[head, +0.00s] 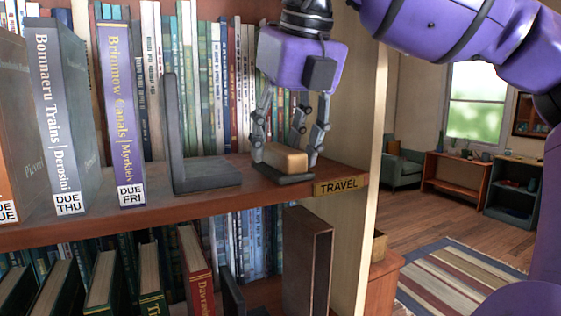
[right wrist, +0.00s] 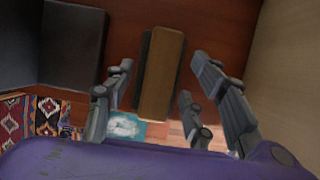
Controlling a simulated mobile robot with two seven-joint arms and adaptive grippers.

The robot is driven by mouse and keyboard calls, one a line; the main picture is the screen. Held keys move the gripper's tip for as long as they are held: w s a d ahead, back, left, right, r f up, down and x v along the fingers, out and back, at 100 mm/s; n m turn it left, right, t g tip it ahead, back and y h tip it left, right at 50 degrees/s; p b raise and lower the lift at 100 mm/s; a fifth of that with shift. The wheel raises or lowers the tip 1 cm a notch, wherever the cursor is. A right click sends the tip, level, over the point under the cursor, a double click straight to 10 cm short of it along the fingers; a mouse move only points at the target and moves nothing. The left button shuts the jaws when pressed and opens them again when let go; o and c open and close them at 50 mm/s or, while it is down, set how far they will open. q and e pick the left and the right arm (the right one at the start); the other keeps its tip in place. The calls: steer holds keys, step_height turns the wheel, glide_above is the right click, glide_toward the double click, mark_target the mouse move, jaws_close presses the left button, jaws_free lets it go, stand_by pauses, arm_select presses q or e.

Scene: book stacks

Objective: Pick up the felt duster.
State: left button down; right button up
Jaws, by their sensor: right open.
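The felt duster (head: 281,158) is a light wooden block on a dark grey felt base. The duster also shows in the right wrist view (right wrist: 162,75), lengthwise between the fingers. My right gripper (head: 286,148) is above the duster, pointing down, open, with fingers on either side of it. In the right wrist view my right gripper (right wrist: 162,66) shows a gap between its fingers and the duster. My left gripper is out of view.
A dark grey bookend (head: 203,183) stands left of the duster. Upright books, including Brimmow Canals (head: 122,110), stand further left, and a row of books fills the back. The shelf's side panel (head: 358,120) rises close on the right.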

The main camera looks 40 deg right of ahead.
mark_target(277, 146)
steer(key=shift+f, duration=0.2)
stand_by(0.3)
steer(key=c, duration=1)
steer(key=shift+c, duration=0.2)
steer(key=shift+r, duration=0.55)
steer(key=r, duration=0.1)
steer(key=r+b, duration=0.1)
steer(key=r, duration=0.1)
steer(key=shift+s+a, duration=0.15)
steer(key=shift+s, duration=0.05)
steer(key=s+a, duration=0.1)
steer(key=s, duration=0.4)
steer(key=s+a+b, duration=0.1)
steer(key=s+a, duration=0.1)
steer(key=s, duration=0.3)
steer(key=s+a, duration=0.1)
steer(key=s, duration=0.4)
steer(key=shift+s+a, duration=0.3)
steer(key=shift+a, duration=0.1)
steer(key=shift+c, duration=0.2)
steer(key=shift+s+a, duration=0.2)
steer(key=shift+s, duration=0.4)
